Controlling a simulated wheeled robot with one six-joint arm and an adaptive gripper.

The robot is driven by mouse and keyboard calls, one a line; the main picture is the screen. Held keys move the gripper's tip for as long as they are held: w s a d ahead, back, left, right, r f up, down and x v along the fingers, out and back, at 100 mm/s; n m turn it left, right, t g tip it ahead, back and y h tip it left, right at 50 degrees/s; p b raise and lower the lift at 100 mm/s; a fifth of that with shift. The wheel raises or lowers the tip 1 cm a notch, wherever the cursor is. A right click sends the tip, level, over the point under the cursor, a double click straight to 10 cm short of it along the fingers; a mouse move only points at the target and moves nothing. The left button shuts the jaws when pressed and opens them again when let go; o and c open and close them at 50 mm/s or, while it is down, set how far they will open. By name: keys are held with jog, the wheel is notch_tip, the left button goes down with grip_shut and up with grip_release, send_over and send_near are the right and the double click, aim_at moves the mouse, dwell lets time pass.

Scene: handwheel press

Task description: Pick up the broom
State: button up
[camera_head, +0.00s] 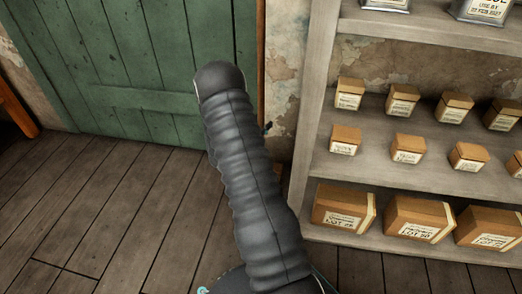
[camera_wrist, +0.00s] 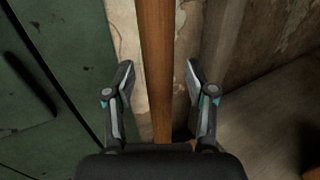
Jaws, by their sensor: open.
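In the wrist view a brown wooden pole (camera_wrist: 156,30), which looks like the broom's handle, runs from the top edge down between my fingers. My gripper (camera_wrist: 158,68) is open, with one finger on each side of the pole and a visible gap on both sides. Whether the pole lies at fingertip depth or beyond, I cannot tell. The lower end of the pole is hidden behind my gripper's body, and no bristles show. In the head view my dark arm hides most of the gripper and the area in front of it.
A green door (camera_head: 120,60) stands at the back left, with a dark handle (camera_wrist: 28,68) in the wrist view. A shelf unit (camera_head: 315,100) with several small boxes and tins is on the right. Peeling wall (camera_head: 283,75) lies between them. The plank floor (camera_head: 110,215) at left is clear.

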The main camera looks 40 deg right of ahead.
grip_shut()
jog(key=shift+w+r, duration=0.1)
jog(key=shift+r, duration=0.05)
